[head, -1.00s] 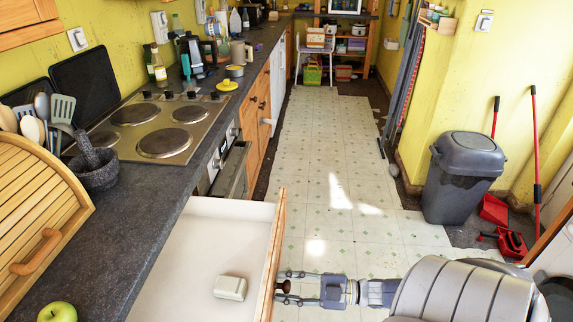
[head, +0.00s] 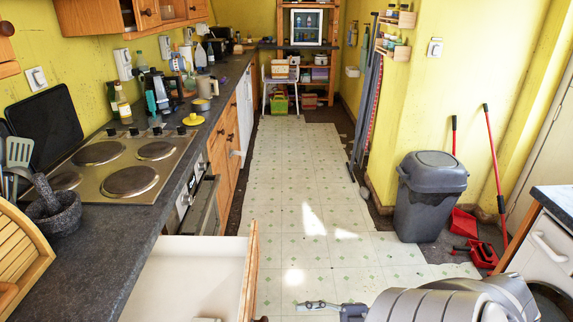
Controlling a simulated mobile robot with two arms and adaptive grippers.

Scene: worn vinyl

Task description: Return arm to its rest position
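My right arm comes in from the lower right, and its gripper (head: 318,305) shows at the bottom edge of the head view. One finger is visible; the rest is cut off by the frame, so I cannot tell whether it is open or shut. The gripper is right of the open drawer (head: 190,270), apart from its wooden front (head: 249,275), over the tiled floor. My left gripper is not in view.
The drawer is pulled out from under the dark worktop (head: 140,215) with the hob (head: 125,165). A grey bin (head: 428,200) and red dustpans (head: 470,235) stand right. A white appliance (head: 545,245) is far right. Middle floor is clear.

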